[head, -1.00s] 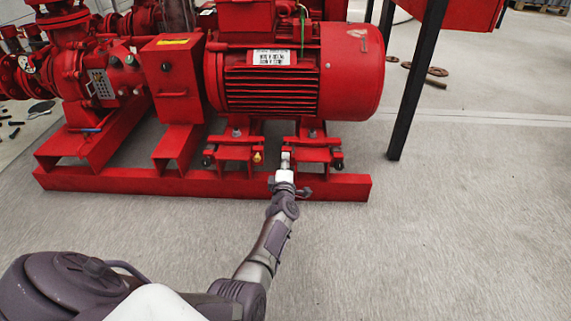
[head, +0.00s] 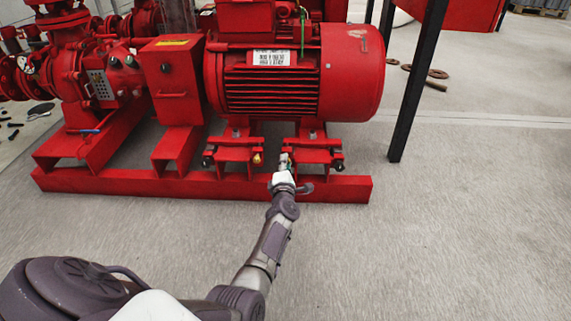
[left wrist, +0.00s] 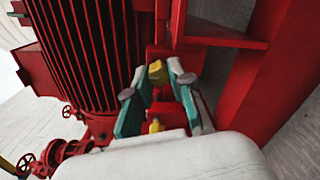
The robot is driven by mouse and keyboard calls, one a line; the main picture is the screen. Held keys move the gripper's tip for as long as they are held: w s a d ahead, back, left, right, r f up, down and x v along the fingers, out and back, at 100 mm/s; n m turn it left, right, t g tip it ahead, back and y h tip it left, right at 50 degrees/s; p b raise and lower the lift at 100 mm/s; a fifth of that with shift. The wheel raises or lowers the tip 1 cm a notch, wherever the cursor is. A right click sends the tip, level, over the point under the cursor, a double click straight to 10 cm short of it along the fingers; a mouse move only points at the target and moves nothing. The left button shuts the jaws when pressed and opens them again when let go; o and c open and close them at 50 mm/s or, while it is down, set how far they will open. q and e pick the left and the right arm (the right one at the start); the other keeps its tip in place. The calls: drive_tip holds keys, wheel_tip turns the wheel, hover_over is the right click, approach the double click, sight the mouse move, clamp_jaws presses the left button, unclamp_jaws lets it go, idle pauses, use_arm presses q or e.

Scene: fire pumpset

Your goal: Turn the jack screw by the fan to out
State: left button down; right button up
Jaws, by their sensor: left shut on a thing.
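My left gripper (head: 285,163) reaches the motor's right foot, at the rounded fan end of the red motor (head: 270,75). In the left wrist view, its two teal fingers (left wrist: 157,82) are on either side of a yellow-headed jack screw (left wrist: 157,72), shut on it. In the head view the gripper hides most of this screw. Another brass-coloured screw (head: 257,159) shows to the left, on the other foot, apart from the gripper. My right gripper is not in view.
The red base rail (head: 335,190) runs just under the gripper. A black post (head: 408,95) stands to the right. The red control box (head: 170,80) and pump are at left. The floor (head: 470,220) at right is clear.

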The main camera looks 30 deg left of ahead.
use_arm(q)
drive_tip(key=shift+a, duration=0.1)
drive_tip(key=c, duration=1)
unclamp_jaws()
